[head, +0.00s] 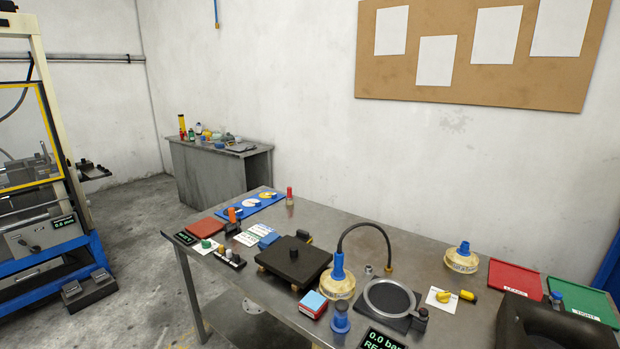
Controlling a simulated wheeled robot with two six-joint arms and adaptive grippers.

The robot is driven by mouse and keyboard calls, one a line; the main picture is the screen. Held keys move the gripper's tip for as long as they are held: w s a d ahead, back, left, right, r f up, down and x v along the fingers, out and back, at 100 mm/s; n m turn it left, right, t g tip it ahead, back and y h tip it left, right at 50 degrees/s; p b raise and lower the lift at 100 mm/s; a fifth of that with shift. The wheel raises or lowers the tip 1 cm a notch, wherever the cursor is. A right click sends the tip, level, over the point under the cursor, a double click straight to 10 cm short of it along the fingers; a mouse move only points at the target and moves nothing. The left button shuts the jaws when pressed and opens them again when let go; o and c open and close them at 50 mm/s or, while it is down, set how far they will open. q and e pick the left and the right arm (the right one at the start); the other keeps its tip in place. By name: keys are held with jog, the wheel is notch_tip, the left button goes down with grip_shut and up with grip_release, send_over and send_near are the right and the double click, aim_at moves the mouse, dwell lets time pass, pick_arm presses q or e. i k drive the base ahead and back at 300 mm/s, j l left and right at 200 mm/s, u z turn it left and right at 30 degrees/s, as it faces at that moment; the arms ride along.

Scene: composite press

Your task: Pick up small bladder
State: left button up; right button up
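Two cream-coloured, round bladder-like pieces with blue fittings stand on the metal workbench (440,275). One cream piece (338,284) is near the front middle, with a black curved hose arching from beside its blue top towards the bench. The other cream piece (461,262) stands apart at the back right and looks a little smaller, though it is also farther away. I cannot tell for sure which one is the small bladder. Neither of my grippers shows in the head view.
A black plate block (294,262), a ring on a dark base (390,299), and a pressure display (383,340) crowd the front. Red (515,279) and green (583,301) trays lie right, by a dark bulky object (545,325).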

aim_at(333, 289)
jog(key=i+j, duration=0.75)
jog(key=i+j+z, duration=0.1)
jog(key=z, duration=0.25)
jog(key=i+j+z, duration=0.15)
jog(key=z, duration=0.15)
jog(key=i+j+z, duration=0.1)
jog(key=j+z, duration=0.25)
jog(key=k+l+z, duration=0.2)
jog(key=k, duration=0.3)
jog(key=i+j, duration=0.1)
jog(key=i, duration=0.4)
